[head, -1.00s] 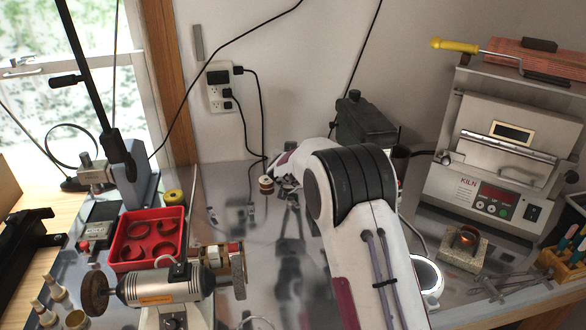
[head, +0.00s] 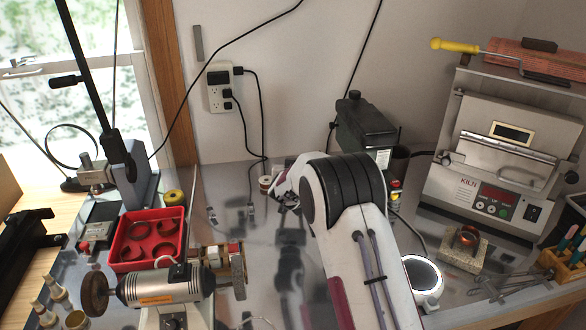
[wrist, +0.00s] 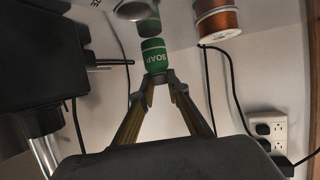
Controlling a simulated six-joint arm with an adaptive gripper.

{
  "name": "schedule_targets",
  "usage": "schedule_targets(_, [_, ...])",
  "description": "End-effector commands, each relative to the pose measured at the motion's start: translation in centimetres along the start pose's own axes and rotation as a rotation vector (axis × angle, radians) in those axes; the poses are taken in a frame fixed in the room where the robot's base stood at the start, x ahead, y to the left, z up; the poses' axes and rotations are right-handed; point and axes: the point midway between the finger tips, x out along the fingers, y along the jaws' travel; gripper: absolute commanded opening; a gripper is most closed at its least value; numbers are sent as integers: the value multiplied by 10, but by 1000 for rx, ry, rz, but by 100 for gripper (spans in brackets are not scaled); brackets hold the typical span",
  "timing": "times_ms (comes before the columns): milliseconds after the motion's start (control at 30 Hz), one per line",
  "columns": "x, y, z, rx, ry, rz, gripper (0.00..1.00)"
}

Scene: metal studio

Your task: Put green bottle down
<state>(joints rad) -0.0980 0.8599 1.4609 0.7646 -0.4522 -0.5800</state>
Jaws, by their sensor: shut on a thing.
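The green bottle (wrist: 153,55), with white lettering reading SOAP, is between my gripper's fingertips (wrist: 158,80) in the wrist view. My gripper is shut on it. In the head view my gripper (head: 284,188) is small and partly hidden behind my own arm, low over the shiny metal bench top (head: 235,245). I cannot make out the bottle in that view. I cannot tell whether its base touches the bench.
A copper wire spool (wrist: 217,20) stands close beside the bottle; it also shows in the head view (head: 265,184). A red tray (head: 122,258) and a motor (head: 165,287) are at left. A dark grey machine (head: 362,130), a kiln (head: 500,165) and a round white-rimmed device (head: 423,277) are at right.

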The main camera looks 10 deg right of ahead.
Motion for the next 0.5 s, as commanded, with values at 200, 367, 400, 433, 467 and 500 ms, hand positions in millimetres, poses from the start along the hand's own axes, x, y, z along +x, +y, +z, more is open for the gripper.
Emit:
schedule_targets(200, [1,0,2,0,2,-1,0])
schedule_targets(367, [1,0,2,0,1,0,0])
schedule_targets(400, [1,0,3,0,1,0,0])
schedule_targets(433, [2,0,4,0,1,0,0])
schedule_targets(467, [2,0,4,0,1,0,0])
schedule_targets(500, [2,0,5,0,1,0,18])
